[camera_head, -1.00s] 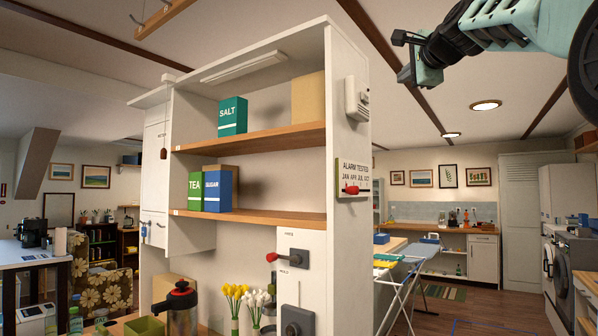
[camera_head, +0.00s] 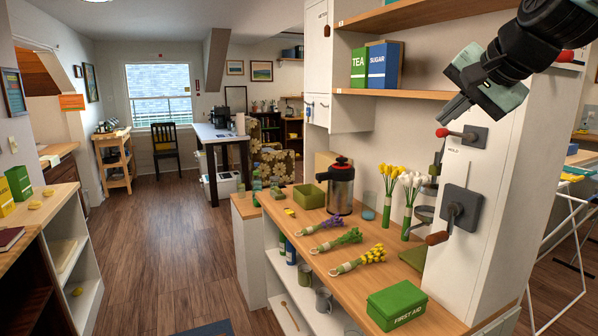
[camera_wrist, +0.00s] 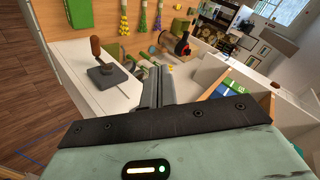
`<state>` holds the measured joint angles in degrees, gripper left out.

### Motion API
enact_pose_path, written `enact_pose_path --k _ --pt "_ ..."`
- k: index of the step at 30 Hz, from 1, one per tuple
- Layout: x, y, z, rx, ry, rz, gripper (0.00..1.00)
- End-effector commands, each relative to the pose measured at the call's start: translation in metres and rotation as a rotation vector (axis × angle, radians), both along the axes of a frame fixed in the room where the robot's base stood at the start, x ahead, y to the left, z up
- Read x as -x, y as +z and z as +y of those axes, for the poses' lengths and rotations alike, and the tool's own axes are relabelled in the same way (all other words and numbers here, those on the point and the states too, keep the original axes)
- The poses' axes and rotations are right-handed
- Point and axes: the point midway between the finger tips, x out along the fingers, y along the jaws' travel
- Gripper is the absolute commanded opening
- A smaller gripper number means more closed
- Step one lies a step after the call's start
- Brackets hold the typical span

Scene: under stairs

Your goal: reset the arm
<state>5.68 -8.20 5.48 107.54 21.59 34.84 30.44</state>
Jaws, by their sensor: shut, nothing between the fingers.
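My gripper (camera_head: 455,108) is at the upper right of the head view, in front of the white cabinet side panel. Its fingers are shut with nothing between them and point down and left. In the wrist view the closed fingers (camera_wrist: 153,88) reach out over the white panel. A red-knobbed lever (camera_head: 470,134) is on the panel just below the fingertips. A crank switch with a brown handle (camera_head: 455,218) is lower on the same panel; it also shows in the wrist view (camera_wrist: 104,75).
The wooden counter (camera_head: 345,290) holds a green first aid box (camera_head: 397,305), flower bundles (camera_head: 345,238), a steel flask (camera_head: 340,190) and vases of flowers (camera_head: 411,190). Tea (camera_head: 358,66) and sugar (camera_head: 383,65) boxes stand on a shelf. A drying rack (camera_head: 565,240) is at right. Floor (camera_head: 185,255) is open at left.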

Motion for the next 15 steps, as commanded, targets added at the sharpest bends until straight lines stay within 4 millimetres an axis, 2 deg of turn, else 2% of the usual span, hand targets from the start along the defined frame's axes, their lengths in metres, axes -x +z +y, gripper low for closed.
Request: enact_pose_path --k 1,5,6,8,12,15 --pt "0.012 -0.033 0.026 0.043 0.086 0.049 0.0" --pt "0.051 -0.102 0.079 0.166 0.307 0.154 0.0" --pt "0.066 -0.123 0.093 0.205 0.378 0.185 0.0" --pt "0.091 -0.154 0.112 0.267 0.491 0.229 0.0" --pt "0.159 -0.223 0.144 0.416 0.768 0.326 0.0" --pt "0.21 -0.265 0.152 0.521 0.967 0.384 0.0"
